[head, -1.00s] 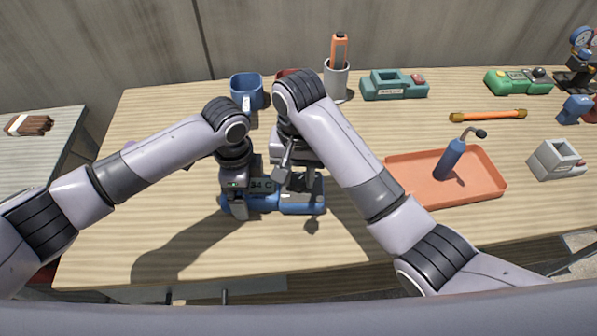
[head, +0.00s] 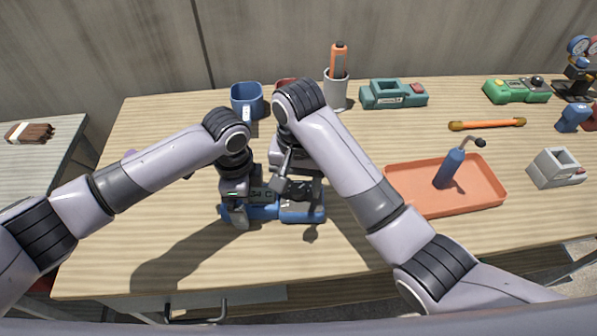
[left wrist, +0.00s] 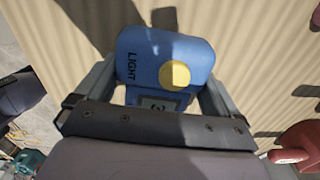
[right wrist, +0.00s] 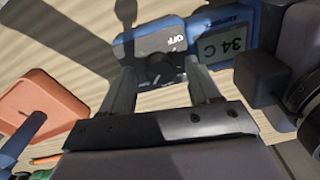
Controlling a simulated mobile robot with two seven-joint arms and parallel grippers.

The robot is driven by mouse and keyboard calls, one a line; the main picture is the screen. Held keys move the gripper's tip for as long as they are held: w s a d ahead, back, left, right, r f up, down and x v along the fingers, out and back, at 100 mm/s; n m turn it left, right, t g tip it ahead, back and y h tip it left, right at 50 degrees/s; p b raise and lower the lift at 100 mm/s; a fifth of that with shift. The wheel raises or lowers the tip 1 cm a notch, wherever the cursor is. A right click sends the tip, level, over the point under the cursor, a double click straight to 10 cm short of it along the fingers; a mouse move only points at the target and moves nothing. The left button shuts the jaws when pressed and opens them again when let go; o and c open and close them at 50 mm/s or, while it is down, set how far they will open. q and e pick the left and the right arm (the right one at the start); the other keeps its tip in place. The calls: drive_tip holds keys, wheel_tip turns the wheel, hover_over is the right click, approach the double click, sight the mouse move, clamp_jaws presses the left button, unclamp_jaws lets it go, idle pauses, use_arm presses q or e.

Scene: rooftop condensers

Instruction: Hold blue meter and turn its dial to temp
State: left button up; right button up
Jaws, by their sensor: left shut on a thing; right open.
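The blue meter (head: 262,213) lies on the near part of the table. My left gripper (head: 238,212) is shut on its left end. The left wrist view shows that end of the meter (left wrist: 150,52), with a LIGHT label and a yellow button (left wrist: 174,75), between the fingers. My right gripper (head: 298,205) is open above the meter's right part. In the right wrist view, the black dial (right wrist: 160,70) lies between its parted fingers, beside an OFF label. Contact with the dial cannot be told. The display (right wrist: 236,45) reads 34 C. The dial's other labels are hidden.
An orange tray (head: 400,205) with a blue torch-like tool (head: 450,167) stands to the right. A blue mug (head: 246,98), a grey cup (head: 337,92) and a teal device (head: 393,94) stand behind. The table's front left is clear.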

sight(299, 187)
drive_tip(key=shift+w+r, duration=0.2)
drive_tip(key=shift+r, duration=2.15)
wheel_tip(299, 187, up, 7)
drive_tip(key=shift+s, duration=0.2)
drive_tip(key=shift+r, duration=0.1)
wheel_tip(299, 187, down, 12)
drive_tip(key=n, duration=3.1)
